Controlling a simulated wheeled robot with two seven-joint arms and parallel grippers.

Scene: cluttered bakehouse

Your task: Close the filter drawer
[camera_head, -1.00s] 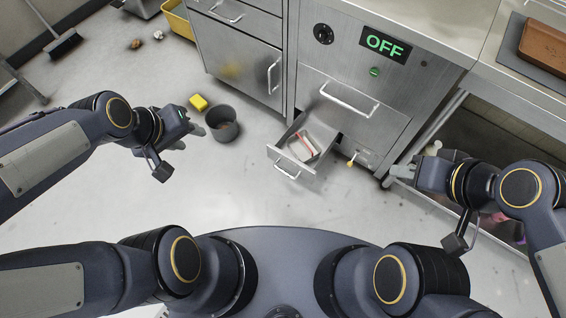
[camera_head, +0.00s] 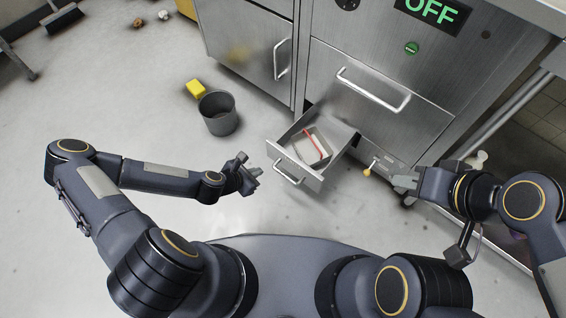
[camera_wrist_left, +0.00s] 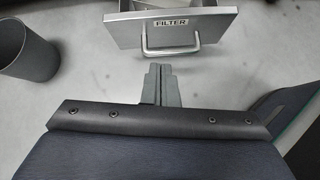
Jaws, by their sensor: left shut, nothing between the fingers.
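The filter drawer (camera_head: 292,170) is pulled out low on the steel machine (camera_head: 385,65), with a white block and a red strip inside. In the left wrist view its front (camera_wrist_left: 208,28) carries a FILTER label and a bar handle. My left gripper (camera_head: 256,176) is shut and empty, just left of the drawer front and apart from it. In the left wrist view the closed fingers (camera_wrist_left: 161,68) point toward the front, near the left end of the handle. My right gripper (camera_head: 393,180) is at the right, near the yellow-tipped lever (camera_head: 368,171); its finger gap is not clear.
The bin also shows in the left wrist view (camera_wrist_left: 27,48). A closed cabinet (camera_head: 245,45) adjoins the machine. Floor before the drawer is clear.

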